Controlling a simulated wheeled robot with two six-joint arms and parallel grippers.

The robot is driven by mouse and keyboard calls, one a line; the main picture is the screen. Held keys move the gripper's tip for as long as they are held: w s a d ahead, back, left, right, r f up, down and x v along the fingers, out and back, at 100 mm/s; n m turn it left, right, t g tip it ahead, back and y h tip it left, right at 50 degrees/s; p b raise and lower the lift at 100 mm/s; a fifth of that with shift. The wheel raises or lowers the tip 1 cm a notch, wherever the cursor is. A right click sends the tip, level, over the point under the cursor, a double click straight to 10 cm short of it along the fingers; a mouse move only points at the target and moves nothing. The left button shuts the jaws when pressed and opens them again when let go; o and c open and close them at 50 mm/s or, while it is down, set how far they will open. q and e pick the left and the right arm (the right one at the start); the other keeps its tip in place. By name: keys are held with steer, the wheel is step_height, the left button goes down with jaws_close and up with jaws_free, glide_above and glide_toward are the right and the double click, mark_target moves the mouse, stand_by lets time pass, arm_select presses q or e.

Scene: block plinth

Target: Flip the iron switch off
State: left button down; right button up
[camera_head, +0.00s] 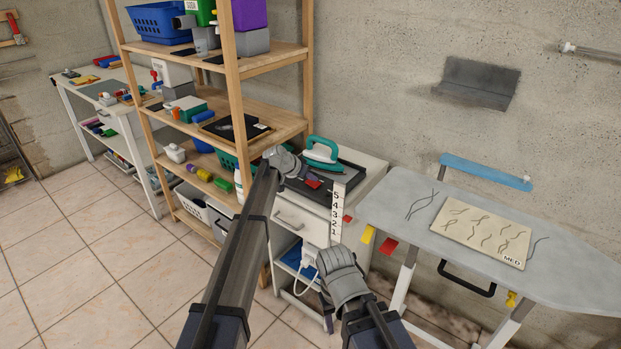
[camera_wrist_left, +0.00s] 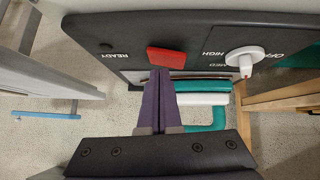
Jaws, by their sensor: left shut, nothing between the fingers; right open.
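A teal and white iron (camera_head: 322,152) rests on a dark tray (camera_head: 348,172) on the white cabinet; teal parts also show in the left wrist view (camera_wrist_left: 203,87). That view shows a dark panel (camera_wrist_left: 110,28) with upside-down READY and HIGH lettering, a red switch (camera_wrist_left: 167,60) and a white dial (camera_wrist_left: 244,58). In the head view, red also shows (camera_head: 313,183) beside my left gripper (camera_head: 300,174). My left gripper is shut and empty, its fingertips at the red switch's lower edge; I cannot tell whether they touch. My right gripper (camera_head: 338,262) is open and empty, low in front of the cabinet.
A wooden shelf (camera_head: 235,100) with bins stands left of the cabinet. A grey ironing board (camera_head: 390,192) with a mat marked MED (camera_head: 482,232) is at right. A numbered strip (camera_head: 335,212) is on the cabinet's corner. The tiled floor (camera_head: 100,260) at left is clear.

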mark_target(311, 191)
arm_select(q)
steer(key=shift+s+d+r+p, duration=0.1)
steer(key=shift+r+p, duration=0.3)
steer(key=shift+r, duration=0.25)
steer(key=r+p, duration=0.1)
steer(key=s+r+p, duration=0.1)
steer(key=r+p, duration=0.1)
steer(key=shift+r, duration=0.25)
steer(key=s+d+p+v, duration=0.1)
steer(key=p+v, duration=0.5)
steer(key=v, duration=0.2)
steer(key=shift+s, duration=0.25)
steer(key=shift+f, duration=0.15)
steer(key=s+d+f+g+y, duration=0.1)
steer(key=s+d+f+g, duration=0.1)
steer(key=s, duration=0.9)
steer(key=s+d+f+g+y, duration=0.1)
steer(key=s+f+g, duration=0.15)
steer(key=s, duration=0.75)
steer(key=s+a+f+n+g+y, duration=0.1)
steer(key=s+a+y, duration=0.1)
steer(key=s, duration=0.9)
steer(key=s+a+n+g+y, duration=0.1)
steer(key=s+a+n+y, duration=0.1)
steer(key=s, duration=1)
steer(key=shift+a+f+y, duration=0.4)
steer(key=shift+a+y, duration=0.15)
steer(key=shift+y, duration=0.15)
